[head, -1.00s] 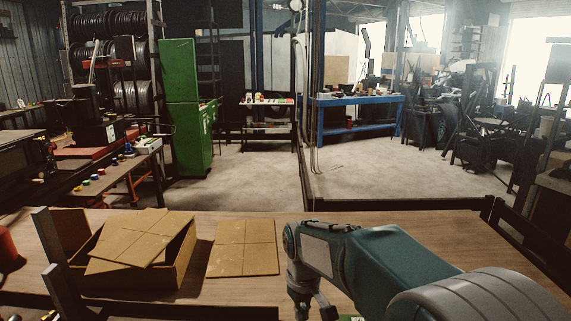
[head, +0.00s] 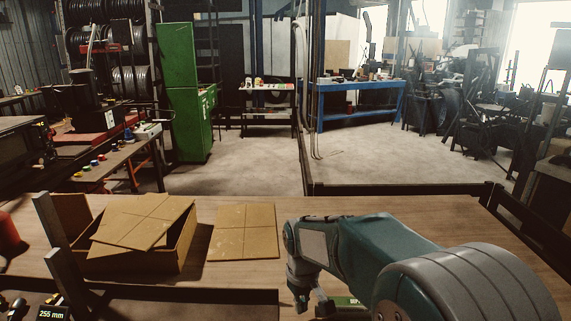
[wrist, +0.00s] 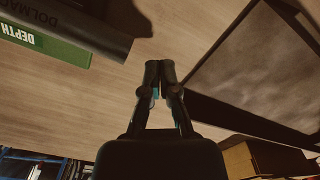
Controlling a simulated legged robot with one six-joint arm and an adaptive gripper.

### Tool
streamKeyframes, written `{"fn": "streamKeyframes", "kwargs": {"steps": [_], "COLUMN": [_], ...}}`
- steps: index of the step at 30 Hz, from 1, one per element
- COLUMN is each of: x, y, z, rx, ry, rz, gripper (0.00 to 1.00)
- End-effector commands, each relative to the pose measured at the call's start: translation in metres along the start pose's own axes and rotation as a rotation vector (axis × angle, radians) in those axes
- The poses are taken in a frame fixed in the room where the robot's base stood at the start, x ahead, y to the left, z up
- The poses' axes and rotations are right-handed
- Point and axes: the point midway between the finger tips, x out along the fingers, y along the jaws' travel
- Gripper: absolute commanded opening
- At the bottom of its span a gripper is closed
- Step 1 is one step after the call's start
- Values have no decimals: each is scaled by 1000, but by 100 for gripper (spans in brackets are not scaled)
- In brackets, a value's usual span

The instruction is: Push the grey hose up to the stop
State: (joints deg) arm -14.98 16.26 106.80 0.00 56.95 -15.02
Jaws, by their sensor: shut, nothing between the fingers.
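My gripper (head: 313,305) hangs over the wooden bench at the lower edge of the head view, below the bent teal arm. In the wrist view its two fingertips (wrist: 160,68) meet, shut and empty, over bare wood. A dark fixture with a green label reading "DEPTH" (wrist: 40,42) lies at the upper left of the wrist view, apart from the fingers. A green labelled piece (head: 347,301) shows just right of the gripper in the head view, partly cut off. I cannot make out the grey hose or the stop in either view.
An open cardboard box (head: 140,240) and a flat cardboard sheet (head: 243,232) lie on the bench (head: 215,205), left of my arm. Dark metal bars edge the bench. A "255 mm" display (head: 54,313) sits at the lower left. Bare wood surrounds the fingertips.

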Motion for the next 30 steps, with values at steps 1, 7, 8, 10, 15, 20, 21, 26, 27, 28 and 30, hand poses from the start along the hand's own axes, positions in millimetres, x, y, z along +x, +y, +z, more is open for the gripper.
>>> {"fn": "streamKeyframes", "kwargs": {"steps": [1, 7, 8, 10, 15, 20, 21, 26, 27, 28, 30], "x": [0, 0, 0, 0, 0, 0, 0, 0, 0, 0, 0], "y": [0, 0, 0, 0, 2, 6, 7, 10, 11, 12, 13], "z": [0, 0, 0, 0, 2, 4, 4, 6, 7, 7, 8], "rx": [0, 0, 0, 0, 1, 2, 2, 1, 0, 0, 0], "ry": [0, 0, 0, 0, 0, 0, 0, 0, 0, 0, 0], "rz": [0, 0, 0, 0, 0, 0, 0, 0, 0, 0, 0], "gripper": [0, 0, 0, 0, 0, 0, 0, 0, 0, 0, 0]}}
